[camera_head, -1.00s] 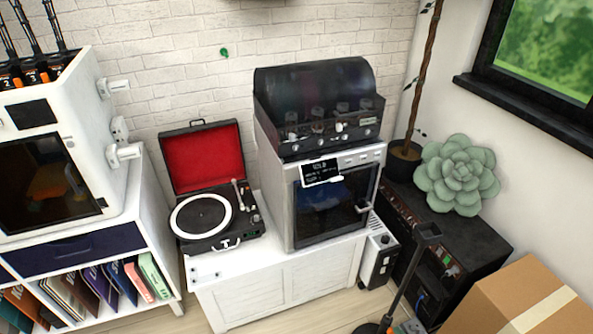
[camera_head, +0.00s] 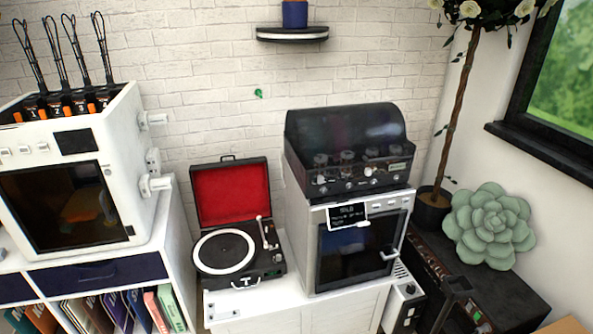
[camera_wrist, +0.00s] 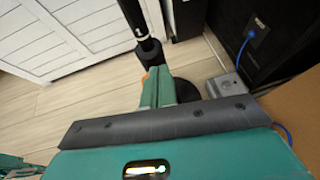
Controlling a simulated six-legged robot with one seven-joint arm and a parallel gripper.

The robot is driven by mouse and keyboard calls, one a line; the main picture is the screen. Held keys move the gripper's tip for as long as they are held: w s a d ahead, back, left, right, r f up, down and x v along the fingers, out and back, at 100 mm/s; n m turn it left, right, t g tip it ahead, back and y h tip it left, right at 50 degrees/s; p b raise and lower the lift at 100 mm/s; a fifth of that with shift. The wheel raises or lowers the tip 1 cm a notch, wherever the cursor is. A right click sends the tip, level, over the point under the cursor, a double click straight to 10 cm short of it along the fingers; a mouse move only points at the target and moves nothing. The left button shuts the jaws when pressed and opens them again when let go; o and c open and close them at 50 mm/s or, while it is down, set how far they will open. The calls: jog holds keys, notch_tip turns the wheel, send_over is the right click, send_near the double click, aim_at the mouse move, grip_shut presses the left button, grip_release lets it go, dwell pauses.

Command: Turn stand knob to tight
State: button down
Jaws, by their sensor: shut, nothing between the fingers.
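A black stand (camera_head: 456,286) shows at the bottom right of the head view, with its lower part cut off. In the wrist view its dark pole (camera_wrist: 133,12) comes down to a thicker black collar (camera_wrist: 149,51). I cannot make out the knob for certain or read whether it is tight or loose. My gripper's green fingers (camera_wrist: 157,76) are together and empty, with their tips just below the collar in the picture. A small orange bit shows beside the tips. I cannot tell whether the fingers touch the stand. The stand's round black base (camera_wrist: 185,91) is partly hidden behind them.
A small grey box (camera_wrist: 226,85) sits on the wooden floor right of the base, near a blue cable (camera_wrist: 242,50). A white cabinet (camera_wrist: 70,40) is at left, a dark amplifier (camera_wrist: 285,45) and a cardboard box (camera_wrist: 295,110) at right. Floor at left is open.

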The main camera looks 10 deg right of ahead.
jog(key=s, duration=0.5)
jog(key=shift+s+a, duration=0.15)
jog(key=shift+s, duration=0.1)
jog(key=shift+a, duration=0.1)
